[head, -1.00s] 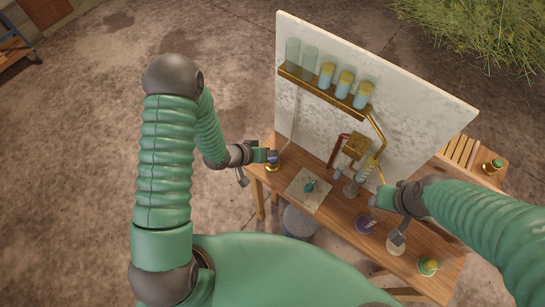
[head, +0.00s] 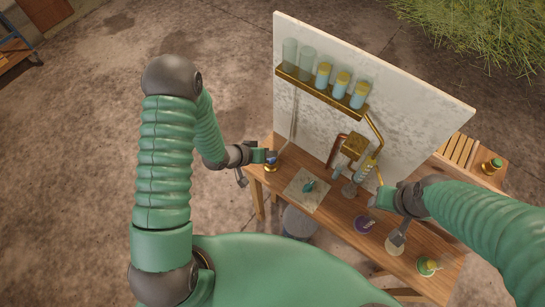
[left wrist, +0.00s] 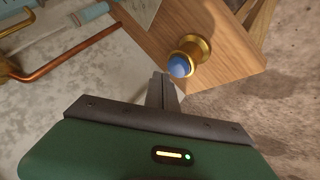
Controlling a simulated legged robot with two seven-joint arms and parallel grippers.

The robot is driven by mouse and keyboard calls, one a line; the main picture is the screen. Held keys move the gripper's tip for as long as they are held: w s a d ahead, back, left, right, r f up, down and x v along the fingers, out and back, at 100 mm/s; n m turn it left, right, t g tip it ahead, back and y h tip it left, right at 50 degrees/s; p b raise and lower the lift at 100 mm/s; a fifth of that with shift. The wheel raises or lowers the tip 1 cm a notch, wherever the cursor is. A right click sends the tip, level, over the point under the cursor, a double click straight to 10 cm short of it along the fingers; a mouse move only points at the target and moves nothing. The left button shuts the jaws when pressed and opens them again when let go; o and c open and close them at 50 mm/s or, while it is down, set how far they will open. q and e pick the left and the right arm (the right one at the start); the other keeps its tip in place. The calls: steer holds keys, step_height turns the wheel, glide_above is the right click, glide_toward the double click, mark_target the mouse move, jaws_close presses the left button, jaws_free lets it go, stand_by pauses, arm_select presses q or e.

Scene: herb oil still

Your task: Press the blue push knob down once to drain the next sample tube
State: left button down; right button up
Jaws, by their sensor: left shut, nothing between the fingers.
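The blue push knob (left wrist: 180,66) sits on a round brass base (left wrist: 192,48) at the corner of the wooden table. In the head view the knob (head: 271,160) is partly hidden by my left gripper (head: 268,156). In the left wrist view my left gripper (left wrist: 163,88) is shut and empty, its tips just short of the knob in the picture; I cannot tell whether they touch. Several sample tubes stand on a brass rack (head: 320,92): the two at left (head: 298,58) look clear, and the three at right (head: 341,84) hold blue liquid under a yellow layer. My right gripper (head: 380,199) hangs over the table's right part.
A pale upright board (head: 400,115) backs the table (head: 335,210). Brass and copper pipework (head: 354,146) stands before it. A paper (head: 306,192) with a green-blue item, a purple round item (head: 367,225) and a green-topped jar (head: 428,266) are on the table. A bucket (head: 299,222) stands below.

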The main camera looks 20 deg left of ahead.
arm_select(q)
steer(key=shift+a, duration=0.1)
steer(key=shift+a+f, duration=0.1)
steer(key=shift+a, duration=0.2)
arm_select(e)
steer(key=shift+a+r, duration=0.1)
steer(key=shift+a, duration=0.35)
arm_select(q)
steer(key=shift+d, duration=0.2)
arm_select(e)
steer(key=shift+d, duration=0.15)
arm_select(q)
steer(key=shift+d+f, duration=0.2)
steer(key=shift+f, duration=0.1)
arm_select(e)
steer(key=shift+d+f, duration=0.15)
steer(key=shift+f, duration=0.1)
arm_select(q)
steer(key=shift+a, duration=0.15)
steer(key=shift+f+b, duration=0.45)
steer(key=shift+b, duration=0.05)
arm_select(e)
steer(key=shift+f, duration=0.25)
arm_select(q)
steer(key=shift+r+p, duration=0.85)
arm_select(e)
steer(key=shift+v, duration=0.85)
